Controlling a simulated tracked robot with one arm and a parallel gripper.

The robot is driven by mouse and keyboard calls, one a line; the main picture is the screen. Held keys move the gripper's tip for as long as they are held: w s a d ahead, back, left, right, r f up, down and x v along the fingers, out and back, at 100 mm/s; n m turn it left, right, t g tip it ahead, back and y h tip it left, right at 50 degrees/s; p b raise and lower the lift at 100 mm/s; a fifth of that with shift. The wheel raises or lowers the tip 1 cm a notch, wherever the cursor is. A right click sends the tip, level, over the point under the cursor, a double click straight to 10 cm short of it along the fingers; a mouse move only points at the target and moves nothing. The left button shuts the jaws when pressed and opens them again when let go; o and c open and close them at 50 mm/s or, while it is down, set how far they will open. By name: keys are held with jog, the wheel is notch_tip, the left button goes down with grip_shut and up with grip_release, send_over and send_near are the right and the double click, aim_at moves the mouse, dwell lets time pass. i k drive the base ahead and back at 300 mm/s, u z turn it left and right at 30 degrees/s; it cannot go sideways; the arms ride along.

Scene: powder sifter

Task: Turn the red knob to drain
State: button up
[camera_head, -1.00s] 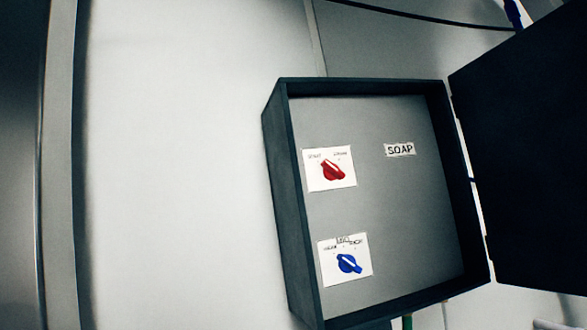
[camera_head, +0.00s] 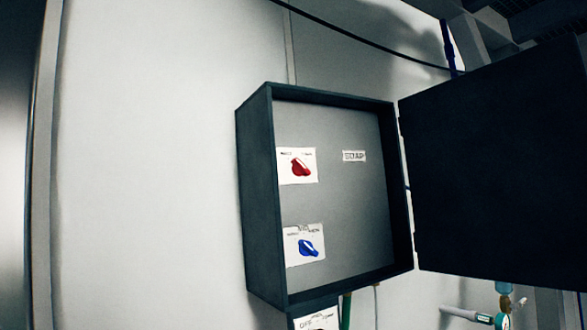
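The red knob (camera_head: 300,167) sits on a white label plate (camera_head: 284,176) in the upper left of an open dark box (camera_head: 256,190) on the wall. Its pointer tilts from upper left to lower right. The small print on its plate is too blurred to read. A blue knob (camera_head: 308,248) sits on a similar plate below it. A small label (camera_head: 354,156), blurred now, is to the right of the red knob. My gripper is not in view.
The box's dark door (camera_head: 490,175) stands open to the right. Below the box is another labelled plate (camera_head: 316,320), cut off by the frame. Pipes and a valve (camera_head: 500,320) are at the lower right. A bare pale wall (camera_head: 150,160) fills the left.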

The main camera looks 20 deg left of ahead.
aim_at(299, 169)
jog(key=u, duration=0.05)
jog(key=i, duration=1)
jog(key=z, duration=0.05)
